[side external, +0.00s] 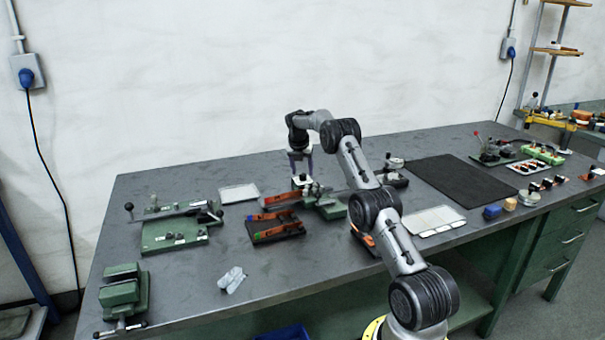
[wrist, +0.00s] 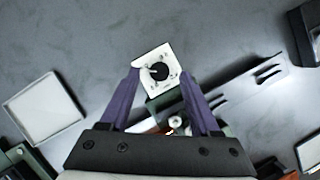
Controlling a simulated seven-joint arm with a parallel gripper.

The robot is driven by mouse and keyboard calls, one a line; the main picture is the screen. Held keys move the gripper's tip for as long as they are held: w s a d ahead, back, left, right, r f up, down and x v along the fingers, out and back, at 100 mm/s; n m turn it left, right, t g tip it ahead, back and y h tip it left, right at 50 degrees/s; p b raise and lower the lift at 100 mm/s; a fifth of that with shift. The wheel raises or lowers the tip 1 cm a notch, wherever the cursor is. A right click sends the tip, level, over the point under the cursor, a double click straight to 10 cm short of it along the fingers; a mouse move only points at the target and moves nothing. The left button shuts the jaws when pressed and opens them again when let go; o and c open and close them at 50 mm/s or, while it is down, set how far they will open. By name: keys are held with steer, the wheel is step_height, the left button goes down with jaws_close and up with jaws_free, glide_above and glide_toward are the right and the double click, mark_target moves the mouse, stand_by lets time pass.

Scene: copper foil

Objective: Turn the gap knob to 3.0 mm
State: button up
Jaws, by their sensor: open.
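The gap knob (wrist: 158,72) is a small round black knob on a white square dial plate (wrist: 149,57). Its scale marks are too small to read in the wrist view, so I cannot tell its setting. My gripper (wrist: 160,78) is open, with one purple finger on each side of the knob. Whether the fingers touch the knob or plate is unclear. In the side external view my gripper (side external: 299,158) points down above the green device (side external: 331,209) that carries the knob; the knob itself is hard to make out there.
A pale shallow tray (side external: 239,193) lies left of the device. A dark tray with orange-handled tools (side external: 277,227) is in front. A green plate tool (side external: 176,230) and a vise (side external: 124,292) stand farther left. A black mat (side external: 462,182) lies right.

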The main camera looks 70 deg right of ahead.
steer(key=shift+x, duration=0.95)
jaws_close()
